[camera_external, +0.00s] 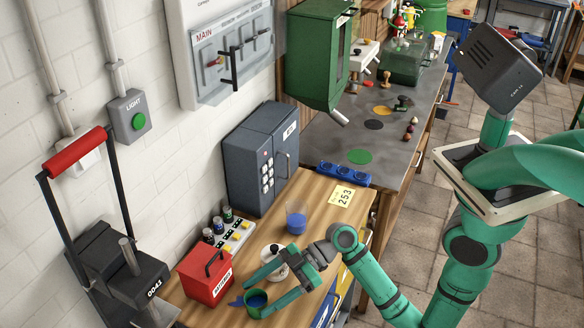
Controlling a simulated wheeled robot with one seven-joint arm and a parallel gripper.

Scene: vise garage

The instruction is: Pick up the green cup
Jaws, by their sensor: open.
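A small green cup (257,300) with a dark blue inside stands near the front edge of the wooden worktop (326,224). My gripper (253,297) reaches in from the right, low over the worktop. Its two green fingers are spread apart, one on the far side of the cup and one on the near side. The cup shows between the fingertips. The near finger partly hides the cup, and I cannot tell whether either finger touches it.
A red box (205,277) stands close left of the fingers. A clear cup with blue contents (296,220) stands farther back. A dark cabinet (258,160) stands behind.

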